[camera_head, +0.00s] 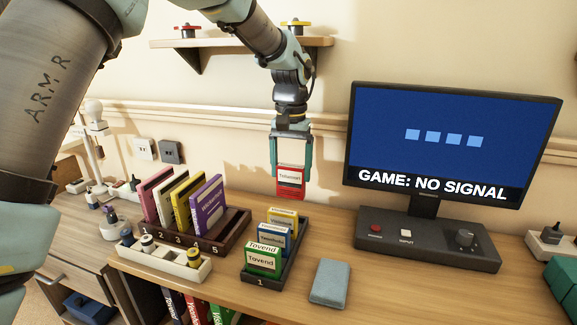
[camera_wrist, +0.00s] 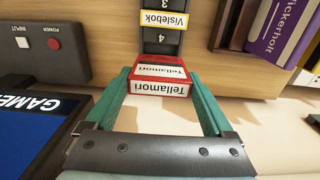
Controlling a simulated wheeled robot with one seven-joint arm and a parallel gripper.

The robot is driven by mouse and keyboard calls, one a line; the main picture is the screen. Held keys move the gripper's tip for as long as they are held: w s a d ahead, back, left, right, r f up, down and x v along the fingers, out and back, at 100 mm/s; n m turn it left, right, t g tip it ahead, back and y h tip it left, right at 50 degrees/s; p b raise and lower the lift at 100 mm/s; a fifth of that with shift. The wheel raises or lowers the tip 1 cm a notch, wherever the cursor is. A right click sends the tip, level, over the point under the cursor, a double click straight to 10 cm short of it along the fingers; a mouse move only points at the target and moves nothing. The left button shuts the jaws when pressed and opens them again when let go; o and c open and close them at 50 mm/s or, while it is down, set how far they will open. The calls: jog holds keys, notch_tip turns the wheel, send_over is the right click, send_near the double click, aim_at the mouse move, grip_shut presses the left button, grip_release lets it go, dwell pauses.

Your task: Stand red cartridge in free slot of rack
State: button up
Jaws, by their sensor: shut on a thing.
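My gripper (camera_head: 290,172) is shut on the red cartridge (camera_head: 290,184), a finger at each side, and holds it upright in the air behind the small dark rack (camera_head: 284,273). In the wrist view the red cartridge (camera_wrist: 161,78) sits between the fingertips, its label upside down. The rack holds a green cartridge (camera_head: 264,259) in front, a blue one (camera_head: 274,238) behind it, then a yellow one (camera_head: 283,217). In the wrist view a bare slot marked 4 (camera_wrist: 161,40) lies behind the yellow cartridge (camera_wrist: 164,20), partly hidden by the red cartridge.
A larger rack (camera_head: 228,228) with several upright books stands to the left. A white tray (camera_head: 165,262) of small bottles is in front of it. The monitor (camera_head: 455,140) and its control box (camera_head: 430,240) are to the right. A grey-blue case (camera_head: 330,282) lies right of the cartridge rack.

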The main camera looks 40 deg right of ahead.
aim_at(290, 196)
jog(key=shift+w, duration=0.15)
jog(key=shift+f+b, duration=2.55)
jog(key=shift+f, duration=0.3)
jog(key=shift+p, duration=0.95)
jog(key=shift+f+b, duration=0.45)
jog(key=shift+f, duration=1.1)
jog(key=o, duration=1.1)
notch_tip(290, 196, up, 8)
jog(key=shift+f, duration=0.2)
jog(key=shift+s, duration=0.25)
